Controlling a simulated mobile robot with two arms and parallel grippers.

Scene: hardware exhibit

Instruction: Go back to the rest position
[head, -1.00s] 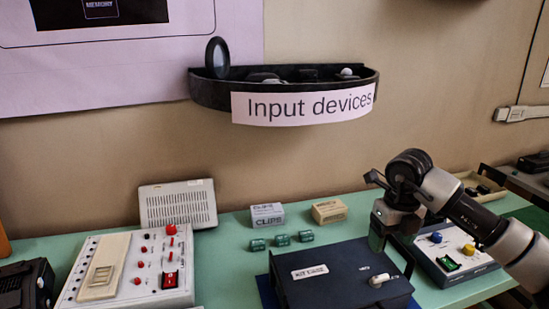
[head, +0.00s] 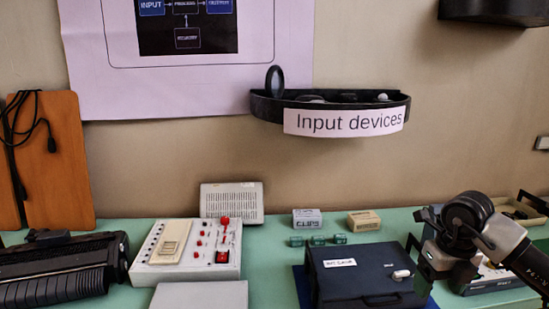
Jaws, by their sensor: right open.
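My right gripper (head: 418,255) comes in from the right, above the green table near the right side of the dark blue case (head: 350,283). Its jaws are open and nothing shows between them. Part of the control box (head: 497,276) behind my right arm is hidden by it. My left gripper does not show.
A black shelf labelled "Input devices" (head: 345,121) juts from the wall. The green table (head: 270,267) holds a white control panel (head: 192,248), a grey speaker box (head: 231,202), small cartons (head: 364,220), green blocks (head: 317,240) and a black typewriter-like machine (head: 62,270). A wooden board (head: 62,150) stands left.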

